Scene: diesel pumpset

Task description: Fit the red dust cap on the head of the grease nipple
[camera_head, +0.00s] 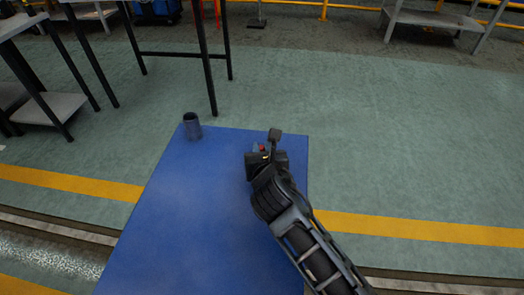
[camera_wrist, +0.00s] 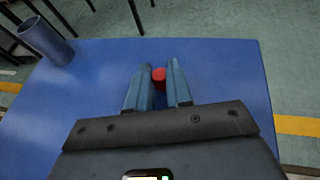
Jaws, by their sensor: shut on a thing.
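The red dust cap (camera_wrist: 158,76) is between the two blue-grey fingertips of my gripper (camera_wrist: 159,72) in the wrist view. My gripper is shut on it. The grease nipple cannot be made out in either view.
A blue table (camera_head: 185,215) lies under my arm, mostly bare. A dark open cylinder (camera_head: 191,126) stands at its far left corner and also shows in the wrist view (camera_wrist: 45,42). Black-legged tables (camera_head: 205,60) stand beyond on the green floor.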

